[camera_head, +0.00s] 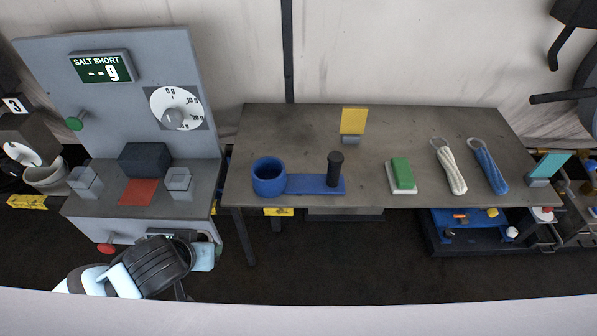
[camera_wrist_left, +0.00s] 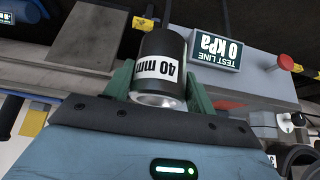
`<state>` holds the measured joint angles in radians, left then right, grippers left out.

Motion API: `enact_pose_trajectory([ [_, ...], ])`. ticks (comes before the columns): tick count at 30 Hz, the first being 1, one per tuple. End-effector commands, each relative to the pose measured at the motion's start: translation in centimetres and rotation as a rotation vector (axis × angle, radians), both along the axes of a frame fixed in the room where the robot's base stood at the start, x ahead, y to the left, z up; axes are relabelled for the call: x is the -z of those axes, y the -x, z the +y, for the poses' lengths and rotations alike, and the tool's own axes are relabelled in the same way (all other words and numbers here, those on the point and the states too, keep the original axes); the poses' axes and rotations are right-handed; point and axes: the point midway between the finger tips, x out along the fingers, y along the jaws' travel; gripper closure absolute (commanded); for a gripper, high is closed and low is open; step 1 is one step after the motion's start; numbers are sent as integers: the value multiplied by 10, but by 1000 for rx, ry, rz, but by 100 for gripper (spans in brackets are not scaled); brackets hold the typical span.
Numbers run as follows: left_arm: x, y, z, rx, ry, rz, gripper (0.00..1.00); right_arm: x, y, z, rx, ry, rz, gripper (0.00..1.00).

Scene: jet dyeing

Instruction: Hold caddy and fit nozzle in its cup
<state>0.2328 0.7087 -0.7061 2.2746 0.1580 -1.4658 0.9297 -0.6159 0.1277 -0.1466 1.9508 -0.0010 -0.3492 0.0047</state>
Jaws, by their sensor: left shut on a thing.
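The blue caddy (camera_head: 312,185) stands on the grey table near its front edge. It has a round open cup (camera_head: 268,178) at its left end and a black upright handle (camera_head: 335,169) at its right. In the left wrist view, my left gripper (camera_wrist_left: 160,88) is shut on a black cylindrical nozzle (camera_wrist_left: 163,62) marked "40 mm", with a green finger on each side. In the head view my left arm is low at the left, left of the table and apart from the caddy; the nozzle is not clearly seen there. My right gripper is in neither view.
On the table (camera_head: 300,125) are a yellow card (camera_head: 353,121), a green-and-white block (camera_head: 402,174), a white rope bundle (camera_head: 450,168) and a blue one (camera_head: 488,166). A grey panel with a dial (camera_head: 175,108) stands left. A "TEST LINE 0 kPa" display (camera_wrist_left: 215,50) is near the nozzle.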

Motion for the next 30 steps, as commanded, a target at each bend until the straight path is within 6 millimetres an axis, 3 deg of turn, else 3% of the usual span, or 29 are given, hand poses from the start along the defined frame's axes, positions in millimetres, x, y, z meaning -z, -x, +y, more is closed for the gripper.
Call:
enact_pose_trajectory([
  [8,-18,-14,-1,0,9,-12,81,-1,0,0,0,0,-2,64],
  [15,-80,-50,-4,-1,24,-24,81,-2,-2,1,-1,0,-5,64],
  [21,-135,-68,-4,2,19,-22,81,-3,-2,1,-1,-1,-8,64],
  [25,-161,-73,-2,0,11,-20,81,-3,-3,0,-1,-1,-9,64],
  [30,-180,-74,0,0,1,-15,81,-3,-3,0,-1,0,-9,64],
])
